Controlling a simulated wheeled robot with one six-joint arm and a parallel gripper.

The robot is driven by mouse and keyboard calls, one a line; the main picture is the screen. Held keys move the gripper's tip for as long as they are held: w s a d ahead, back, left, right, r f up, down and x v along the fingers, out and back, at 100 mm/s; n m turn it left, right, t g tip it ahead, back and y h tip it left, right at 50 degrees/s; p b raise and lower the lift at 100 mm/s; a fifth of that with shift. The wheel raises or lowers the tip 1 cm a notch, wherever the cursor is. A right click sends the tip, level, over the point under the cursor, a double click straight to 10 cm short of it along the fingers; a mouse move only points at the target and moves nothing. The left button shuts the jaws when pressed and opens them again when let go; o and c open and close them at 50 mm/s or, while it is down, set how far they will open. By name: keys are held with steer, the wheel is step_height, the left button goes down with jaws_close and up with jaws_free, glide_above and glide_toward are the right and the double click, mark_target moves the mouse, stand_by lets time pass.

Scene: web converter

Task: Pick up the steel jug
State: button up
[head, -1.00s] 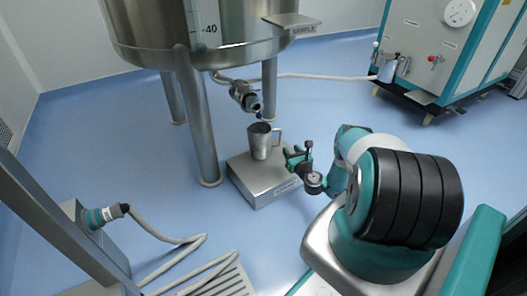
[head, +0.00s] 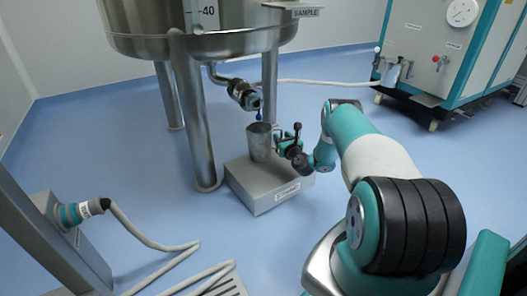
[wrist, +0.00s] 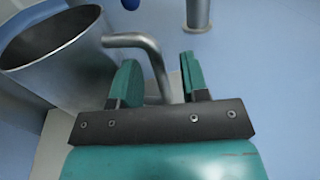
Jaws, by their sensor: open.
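The steel jug (head: 259,143) stands upright on a grey box-shaped stand (head: 262,187) under the tank's outlet valve. In the wrist view the jug (wrist: 62,62) is at the left, with its open rim toward the upper left and its bent handle (wrist: 150,50) reaching right. My gripper (head: 283,140) is at the jug's right side. In the wrist view my gripper (wrist: 160,82) is open, with the teal fingers on either side of the lower handle. Whether a finger touches the handle cannot be told.
A large steel tank (head: 200,40) on legs stands behind the stand, with its outlet valve (head: 245,94) just above the jug. A teal and white cabinet (head: 450,55) is at the back right. A hose (head: 150,240) lies on the floor at the left.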

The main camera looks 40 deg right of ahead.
steer(key=shift+w+d, duration=0.2)
steer(key=shift+w, duration=0.25)
jaws_close()
stand_by(1.1)
steer(key=shift+r, duration=0.15)
